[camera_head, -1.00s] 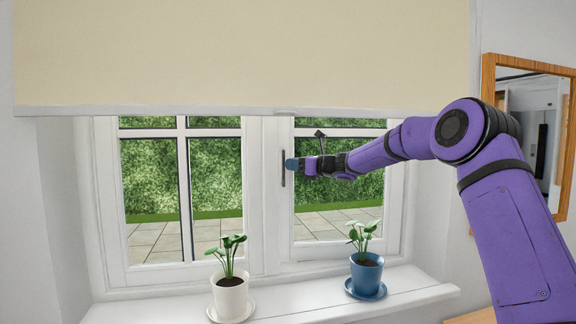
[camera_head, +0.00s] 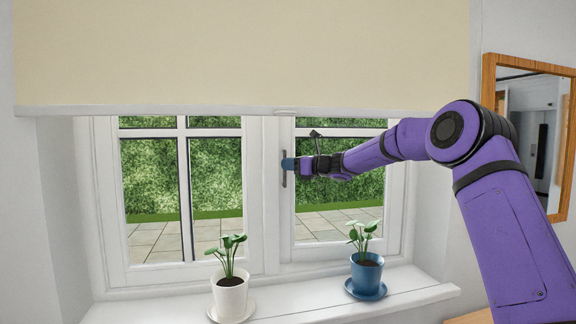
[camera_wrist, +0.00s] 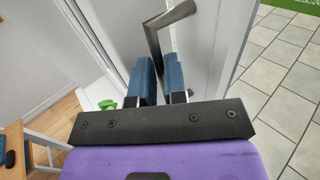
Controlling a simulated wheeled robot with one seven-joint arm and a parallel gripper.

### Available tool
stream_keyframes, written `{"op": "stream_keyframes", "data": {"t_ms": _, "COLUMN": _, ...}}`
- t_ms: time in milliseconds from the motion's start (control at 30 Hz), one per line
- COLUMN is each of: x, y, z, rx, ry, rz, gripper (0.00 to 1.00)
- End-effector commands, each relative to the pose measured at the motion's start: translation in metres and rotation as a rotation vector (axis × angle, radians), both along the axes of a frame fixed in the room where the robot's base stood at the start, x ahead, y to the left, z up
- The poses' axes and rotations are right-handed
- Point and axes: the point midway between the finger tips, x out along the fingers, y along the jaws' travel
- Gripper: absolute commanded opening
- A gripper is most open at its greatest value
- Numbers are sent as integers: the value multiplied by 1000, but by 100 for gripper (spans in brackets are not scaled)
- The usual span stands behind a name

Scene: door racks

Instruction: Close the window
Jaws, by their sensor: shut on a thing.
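The white window (camera_head: 265,200) has a left pane and a right sash (camera_head: 340,258). A dark grey handle (camera_head: 284,178) stands upright on the right sash's left stile. My gripper (camera_head: 289,164) is at the handle in the head view. In the wrist view the handle (camera_wrist: 168,16) bends and runs down between the blue fingers of my gripper (camera_wrist: 158,80), which is shut on it. The fingers hide part of the handle. I cannot tell how far the sash stands from its frame.
A cream blind (camera_head: 245,55) hangs over the window top. A wood-framed mirror (camera_head: 489,75) is at right.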

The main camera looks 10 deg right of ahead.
Motion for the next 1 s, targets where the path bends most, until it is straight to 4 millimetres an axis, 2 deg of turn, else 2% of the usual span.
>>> {"op": "stream_keyframes", "data": {"t_ms": 200, "x": -45, "y": -8, "z": 0, "rx": -2, "ry": 1, "rz": 93, "gripper": 0}}
{"op": "stream_keyframes", "data": {"t_ms": 300, "x": -57, "y": -9, "z": 0, "rx": -1, "ry": 1, "rz": 120, "gripper": 0}}
{"op": "stream_keyframes", "data": {"t_ms": 633, "x": -61, "y": -9, "z": -2, "rx": -2, "ry": 3, "rz": 135, "gripper": 0}}
{"op": "stream_keyframes", "data": {"t_ms": 667, "x": -61, "y": -8, "z": -2, "rx": -2, "ry": 3, "rz": 135, "gripper": 20}}
{"op": "stream_keyframes", "data": {"t_ms": 700, "x": -61, "y": -8, "z": -2, "rx": -1, "ry": 3, "rz": 135, "gripper": 23}}
{"op": "stream_keyframes", "data": {"t_ms": 1000, "x": -60, "y": -8, "z": -1, "rx": 0, "ry": 1, "rz": 132, "gripper": 23}}
